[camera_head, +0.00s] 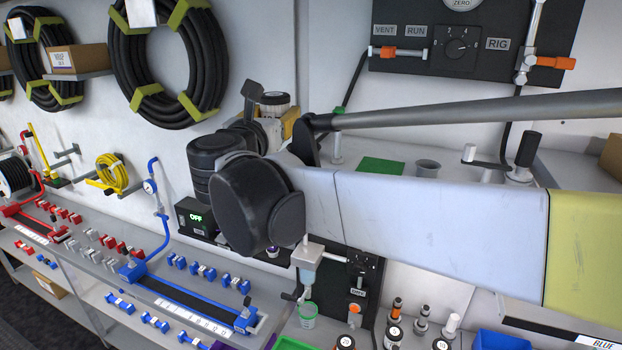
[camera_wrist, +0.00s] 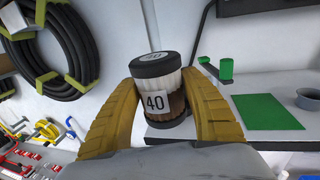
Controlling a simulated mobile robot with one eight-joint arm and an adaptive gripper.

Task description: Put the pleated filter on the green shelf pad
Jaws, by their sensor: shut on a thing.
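The pleated filter (camera_wrist: 170,82) is a short cylinder with black end caps, pale pleats with a brown lower part, and "40" labels. In the wrist view my gripper (camera_wrist: 168,95) has its two yellow fingers closed on either side of it. The filter is roughly upright. In the head view its top (camera_head: 274,98) shows behind my wrist, and my arm hides much of the gripper (camera_head: 277,115). The green shelf pad (camera_wrist: 266,112) lies flat and bare to the right of the filter; it also shows in the head view (camera_head: 381,165).
A grey cup (camera_head: 427,168) stands right of the pad. A small green fitting (camera_wrist: 226,69) is behind the filter in the wrist view. Coiled black hoses (camera_head: 170,62) hang on the wall at left. A black control panel (camera_head: 475,38) is above the shelf.

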